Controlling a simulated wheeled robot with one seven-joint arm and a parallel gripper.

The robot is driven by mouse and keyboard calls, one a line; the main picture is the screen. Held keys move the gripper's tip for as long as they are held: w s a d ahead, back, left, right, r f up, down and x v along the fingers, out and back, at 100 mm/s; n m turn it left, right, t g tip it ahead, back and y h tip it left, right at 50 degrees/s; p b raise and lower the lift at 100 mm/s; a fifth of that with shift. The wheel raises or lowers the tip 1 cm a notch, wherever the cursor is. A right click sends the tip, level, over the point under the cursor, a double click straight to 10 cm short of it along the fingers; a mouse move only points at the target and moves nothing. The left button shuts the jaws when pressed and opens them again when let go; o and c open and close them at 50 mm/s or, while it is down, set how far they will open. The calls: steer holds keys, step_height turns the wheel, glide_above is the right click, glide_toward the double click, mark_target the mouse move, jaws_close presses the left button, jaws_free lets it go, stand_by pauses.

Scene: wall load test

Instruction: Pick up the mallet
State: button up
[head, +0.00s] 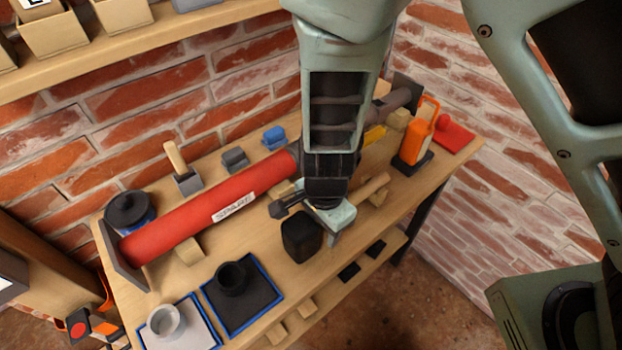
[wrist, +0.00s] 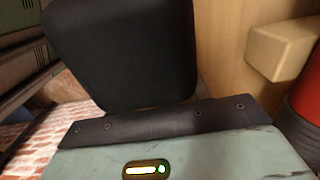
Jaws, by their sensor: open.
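A black block with rounded edges (head: 301,240), which looks like the mallet's head, lies on the wooden bench. A pale wooden handle (head: 375,187) shows on the far right side of my gripper, roughly in line with the block; their join is hidden behind my gripper. My gripper (head: 331,216) is open, low over the bench between block and handle. Whether the handle lies between its fingers cannot be told. In the wrist view the black block (wrist: 120,50) fills the upper left, close beyond my gripper's pale body.
A red cylinder (head: 205,215) lies along the bench behind my gripper. A blue-edged tray (head: 262,321) with a black pot sits in front left. An orange tool (head: 415,140) stands at the right. Brick walls close off the back and right; a shelf (head: 150,38) hangs above.

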jaws_close()
steer(key=shift+r, duration=0.1)
step_height(320, 180, up, 10)
steer(key=shift+p, duration=0.95)
